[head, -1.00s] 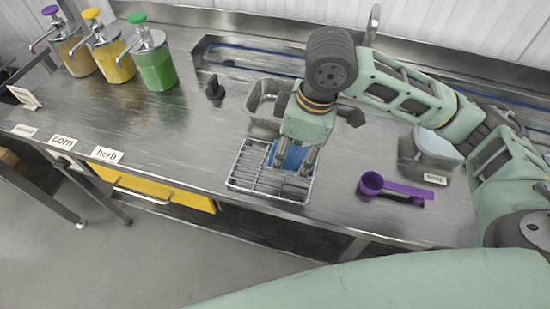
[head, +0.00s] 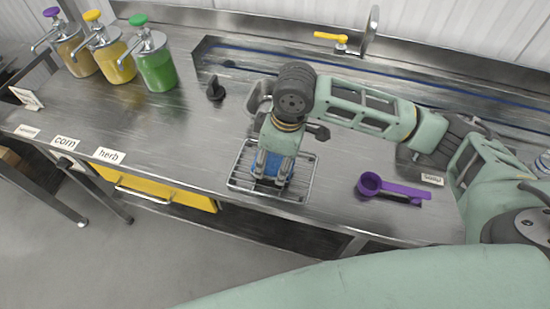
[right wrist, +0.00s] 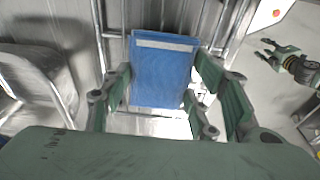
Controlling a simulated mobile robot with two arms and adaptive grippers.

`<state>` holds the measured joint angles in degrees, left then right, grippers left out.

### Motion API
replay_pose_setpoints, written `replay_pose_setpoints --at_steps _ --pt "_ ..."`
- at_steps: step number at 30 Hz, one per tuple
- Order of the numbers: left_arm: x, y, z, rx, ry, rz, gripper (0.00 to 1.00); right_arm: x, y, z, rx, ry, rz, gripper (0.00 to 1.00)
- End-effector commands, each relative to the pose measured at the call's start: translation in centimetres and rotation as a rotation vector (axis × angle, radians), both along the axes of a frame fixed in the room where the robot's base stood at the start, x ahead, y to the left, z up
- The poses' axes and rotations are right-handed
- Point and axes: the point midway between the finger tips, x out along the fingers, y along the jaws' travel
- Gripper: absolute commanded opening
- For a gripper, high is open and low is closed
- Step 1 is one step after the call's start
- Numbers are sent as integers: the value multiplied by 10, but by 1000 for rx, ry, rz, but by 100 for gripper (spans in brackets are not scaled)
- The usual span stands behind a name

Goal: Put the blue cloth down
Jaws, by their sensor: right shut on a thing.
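The blue cloth (head: 268,166) is between the fingers of my right gripper (head: 271,180), over the wire rack (head: 236,184) near the counter's front edge. In the right wrist view the cloth (right wrist: 162,72) is a flat blue rectangle with a white stripe, and the fingers of my right gripper (right wrist: 155,100) stand on both sides of it. The gripper is shut on it. I cannot tell whether the cloth touches the rack bars. My left gripper (right wrist: 287,62) appears at the right edge of the right wrist view, far from the cloth; its jaw state is unclear.
A metal pan (head: 257,98) stands behind the rack, partly hidden by my arm. A purple scoop (head: 395,190) lies to the right. Several pump bottles, one green (head: 157,68), stand at the back left.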

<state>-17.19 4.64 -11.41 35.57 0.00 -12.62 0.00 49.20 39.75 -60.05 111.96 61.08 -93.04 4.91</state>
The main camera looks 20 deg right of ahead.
Motion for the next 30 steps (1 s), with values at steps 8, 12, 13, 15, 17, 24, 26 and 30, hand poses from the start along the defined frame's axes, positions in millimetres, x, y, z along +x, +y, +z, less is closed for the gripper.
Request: replay_pose_setpoints --at_steps 8,12,13,15,17,24,26,30 --pt "-4 0 0 0 6 0 40 0 0 -2 0 1 0 71" --pt "-4 0 0 0 5 -1 40 0 0 -2 0 1 0 73" --pt "-4 0 0 0 5 -1 40 0 0 -2 0 1 0 73" --pt "-3 0 0 0 5 -1 40 0 0 -2 0 1 0 73" --pt "-3 0 0 0 4 -1 40 0 0 -2 1 1 0 73" --pt "-1 -1 -3 -2 1 -1 40 -1 -2 18 1 -3 0 73" --pt "0 -1 -5 -2 0 -1 40 -2 -3 30 2 -4 1 73" --pt "1 -2 -9 -2 -2 -1 40 -4 -7 62 2 -5 1 73"
